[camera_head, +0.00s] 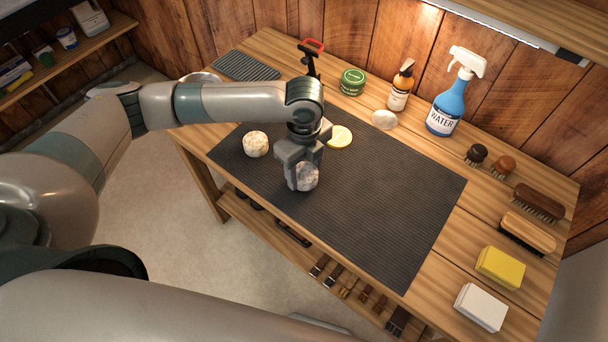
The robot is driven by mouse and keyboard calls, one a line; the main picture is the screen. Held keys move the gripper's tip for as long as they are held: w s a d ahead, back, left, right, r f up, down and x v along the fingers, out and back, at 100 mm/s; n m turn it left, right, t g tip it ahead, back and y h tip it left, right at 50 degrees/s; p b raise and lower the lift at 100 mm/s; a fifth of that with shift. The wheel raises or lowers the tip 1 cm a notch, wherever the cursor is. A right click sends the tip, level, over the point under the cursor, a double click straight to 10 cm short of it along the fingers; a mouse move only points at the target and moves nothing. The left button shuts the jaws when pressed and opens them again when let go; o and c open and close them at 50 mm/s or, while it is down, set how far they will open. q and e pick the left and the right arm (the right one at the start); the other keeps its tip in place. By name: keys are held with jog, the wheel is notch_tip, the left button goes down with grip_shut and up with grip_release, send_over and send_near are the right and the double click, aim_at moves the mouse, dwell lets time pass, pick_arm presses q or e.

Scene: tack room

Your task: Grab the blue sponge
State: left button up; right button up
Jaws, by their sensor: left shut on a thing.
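My left gripper (305,165) points down over the dark mat, shut on a round, mottled grey-white piece (308,178). It may be a sponge, and the fingers hide part of it. I cannot tell whether it touches the mat. A cream round sponge-like piece (256,143) lies on the mat to the left of the gripper. A round yellow sponge (339,136) lies behind it at the mat's far edge. No plainly blue sponge shows. My right gripper is out of view.
The ribbed mat (390,210) is clear to the right on the wooden bench. A blue spray bottle (446,110), an amber bottle (399,92) and a green tin (352,82) stand behind. Brushes (538,203), a yellow block (500,267) and a white block (481,307) line the right.

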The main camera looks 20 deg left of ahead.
pick_arm(q)
jog(key=shift+s+d+r+b, duration=0.15)
jog(key=shift+r+b, duration=0.1)
jog(key=shift+r, duration=0.35)
jog(key=shift+s+d+r+b, duration=0.15)
jog(key=shift+r+b, duration=0.1)
jog(key=shift+r, duration=0.3)
jog(key=s+d+r+b, duration=0.2)
jog(key=s+d+r, duration=0.4)
jog(key=s+d, duration=0.1)
jog(key=shift+s+r, duration=0.35)
jog(key=shift+s, duration=0.2)
